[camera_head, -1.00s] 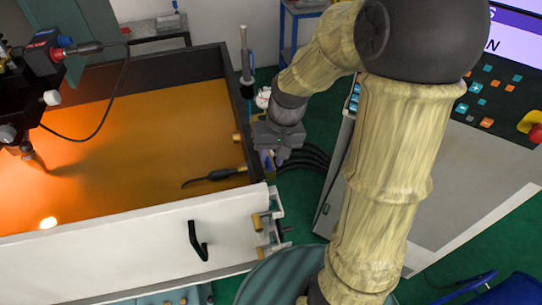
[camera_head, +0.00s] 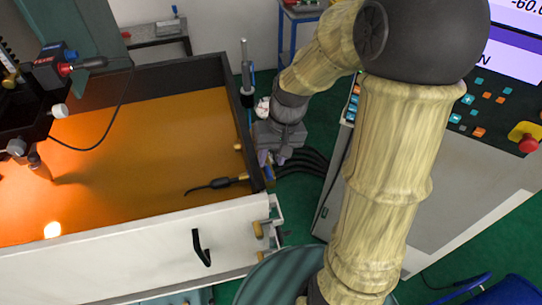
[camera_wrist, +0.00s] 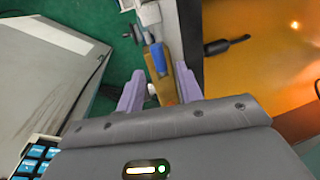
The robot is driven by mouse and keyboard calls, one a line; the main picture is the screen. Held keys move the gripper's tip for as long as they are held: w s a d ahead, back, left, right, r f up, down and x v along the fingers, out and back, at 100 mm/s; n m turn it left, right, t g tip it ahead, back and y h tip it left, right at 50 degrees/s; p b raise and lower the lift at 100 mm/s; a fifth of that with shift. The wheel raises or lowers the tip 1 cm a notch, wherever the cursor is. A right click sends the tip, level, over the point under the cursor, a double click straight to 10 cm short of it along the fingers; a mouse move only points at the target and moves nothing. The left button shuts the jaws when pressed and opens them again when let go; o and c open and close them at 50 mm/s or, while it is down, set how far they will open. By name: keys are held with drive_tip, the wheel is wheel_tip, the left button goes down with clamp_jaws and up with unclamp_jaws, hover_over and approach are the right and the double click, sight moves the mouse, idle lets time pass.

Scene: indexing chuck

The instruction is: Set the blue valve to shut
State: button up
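The blue valve shows in the wrist view as a blue lever (camera_wrist: 158,59) against a brass-coloured body (camera_wrist: 166,88), beside the tank's side wall. My gripper (camera_wrist: 160,72) is open, with one purple finger on each side of the valve. The lever lies roughly lengthwise between the fingertips. I cannot tell whether either finger touches it.
The tank's dark rim (camera_head: 245,120) is close on the left of my gripper. A black-tipped nozzle (camera_head: 217,184) lies inside the tank. Dark hoses (camera_head: 305,160) run to the grey control cabinet (camera_head: 415,205) on the right. Green floor shows between tank and cabinet.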

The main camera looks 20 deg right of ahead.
drive_tip(key=r+p, duration=0.1)
drive_tip(key=r, duration=0.1)
drive_tip(key=d+r+p, duration=0.1)
drive_tip(key=r+p, duration=0.1)
drive_tip(key=shift+s, duration=0.15)
drive_tip(key=shift+d, duration=0.1)
idle(0.6)
